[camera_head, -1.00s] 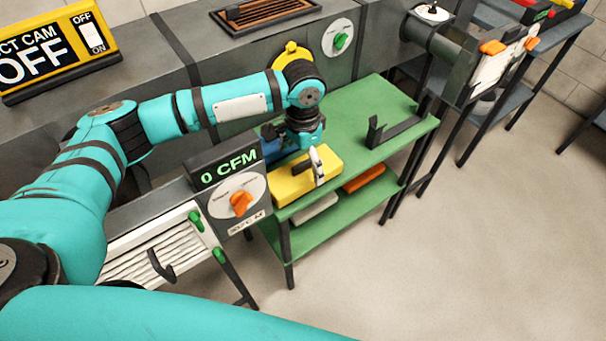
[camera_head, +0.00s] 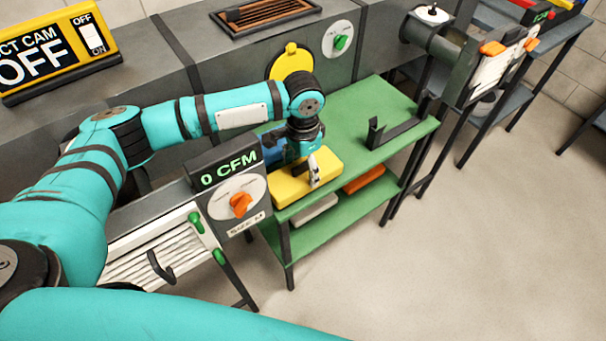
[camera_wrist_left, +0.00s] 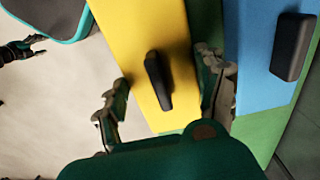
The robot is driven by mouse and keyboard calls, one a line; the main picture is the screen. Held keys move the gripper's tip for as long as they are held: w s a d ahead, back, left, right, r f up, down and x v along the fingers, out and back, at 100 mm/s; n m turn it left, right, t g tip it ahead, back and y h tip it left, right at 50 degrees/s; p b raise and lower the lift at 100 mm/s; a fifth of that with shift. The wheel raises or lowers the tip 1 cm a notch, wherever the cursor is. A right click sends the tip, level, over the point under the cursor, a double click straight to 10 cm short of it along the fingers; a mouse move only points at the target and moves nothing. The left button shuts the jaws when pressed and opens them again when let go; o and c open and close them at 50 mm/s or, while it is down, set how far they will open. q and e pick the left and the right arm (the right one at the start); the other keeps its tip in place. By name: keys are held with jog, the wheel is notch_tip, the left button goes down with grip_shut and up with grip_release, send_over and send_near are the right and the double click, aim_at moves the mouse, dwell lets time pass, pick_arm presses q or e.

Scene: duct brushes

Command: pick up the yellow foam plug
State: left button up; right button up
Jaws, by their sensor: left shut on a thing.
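The yellow foam plug (camera_head: 290,190) is a block lying on the green cart's top shelf, near its front left corner. In the left wrist view the plug (camera_wrist_left: 145,40) has a black handle (camera_wrist_left: 158,80) on its face. My left gripper (camera_head: 308,172) is over the plug from above. The far finger is hidden in the head view. A dark gripper-like shape, likely my right gripper (camera_wrist_left: 22,48), shows small at the wrist view's left edge.
A blue block with a black handle (camera_wrist_left: 265,45) lies close beside the plug. The green cart (camera_head: 350,150) also carries a black bracket (camera_head: 395,130), and orange (camera_head: 364,179) and pale blocks (camera_head: 315,208) below. The control box (camera_head: 228,190) stands close at left.

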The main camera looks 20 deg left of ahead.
pick_arm(q)
notch_tip(320, 180, up, 10)
jog(key=shift+r+p, duration=0.1)
jog(key=shift+p, duration=0.3)
notch_tip(320, 180, up, 4)
jog(key=p, duration=0.5)
jog(key=shift+p, duration=0.35)
